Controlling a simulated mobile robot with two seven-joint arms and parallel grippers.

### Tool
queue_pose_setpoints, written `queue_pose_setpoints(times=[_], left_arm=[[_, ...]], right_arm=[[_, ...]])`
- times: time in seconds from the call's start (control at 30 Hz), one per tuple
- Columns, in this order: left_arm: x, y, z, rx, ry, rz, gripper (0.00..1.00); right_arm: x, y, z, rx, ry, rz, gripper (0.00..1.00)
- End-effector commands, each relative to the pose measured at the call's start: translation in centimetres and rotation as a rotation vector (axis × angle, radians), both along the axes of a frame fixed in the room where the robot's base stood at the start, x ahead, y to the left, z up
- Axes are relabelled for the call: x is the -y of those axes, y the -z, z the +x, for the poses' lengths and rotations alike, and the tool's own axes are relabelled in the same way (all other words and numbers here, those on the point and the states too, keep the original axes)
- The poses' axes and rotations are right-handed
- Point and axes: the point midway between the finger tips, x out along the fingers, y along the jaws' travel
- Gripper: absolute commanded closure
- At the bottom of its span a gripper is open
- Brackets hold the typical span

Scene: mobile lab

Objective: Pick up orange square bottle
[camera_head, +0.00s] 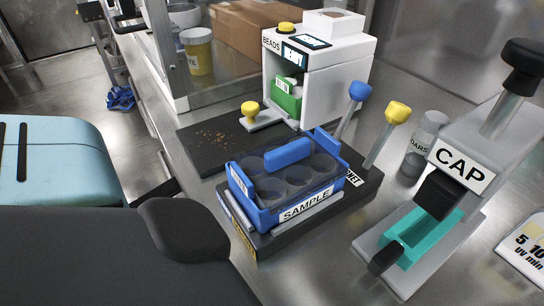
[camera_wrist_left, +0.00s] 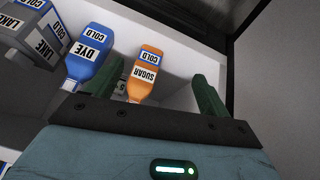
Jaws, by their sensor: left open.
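The orange square bottle (camera_wrist_left: 143,76), labelled SUGAR and COLD, stands in a white-walled compartment in the left wrist view. My left gripper (camera_wrist_left: 158,78) is open, with one dark green finger on each side of the bottle in the picture. The bottle appears nearer the left finger, and a gap shows between it and the right finger. I cannot tell how deep the bottle lies between the fingers. The head view does not show the bottle or either gripper's fingers.
A blue DYE bottle (camera_wrist_left: 93,55) stands close left of the orange one, with grey LAKE containers (camera_wrist_left: 30,40) further left. The compartment wall (camera_wrist_left: 220,50) rises at right. The head view shows a blue SAMPLE rack (camera_head: 285,180), a CAP press (camera_head: 435,205) and a BEADS dispenser (camera_head: 335,75).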

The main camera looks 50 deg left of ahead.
Motion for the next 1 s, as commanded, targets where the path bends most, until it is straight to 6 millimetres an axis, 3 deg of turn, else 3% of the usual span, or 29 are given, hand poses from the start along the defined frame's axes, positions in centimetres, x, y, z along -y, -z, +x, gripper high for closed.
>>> queue_pose_setpoints(times=[0.27,0.7,1.0], left_arm=[[-0.1,0.2,0.7,0.005,-0.004,-0.003,0.19],[1.3,0.2,7.6,0.005,-0.003,-0.004,0.19],[1.5,0.2,9.1,0.003,-0.003,-0.001,0.19]], right_arm=[[0.0,-0.1,0.4,0.009,-0.002,-0.001,0.43],[0.1,0.5,-0.6,-0.013,-0.004,-0.003,0.43],[0.1,0.8,-0.9,-0.021,-0.004,-0.004,0.43]])
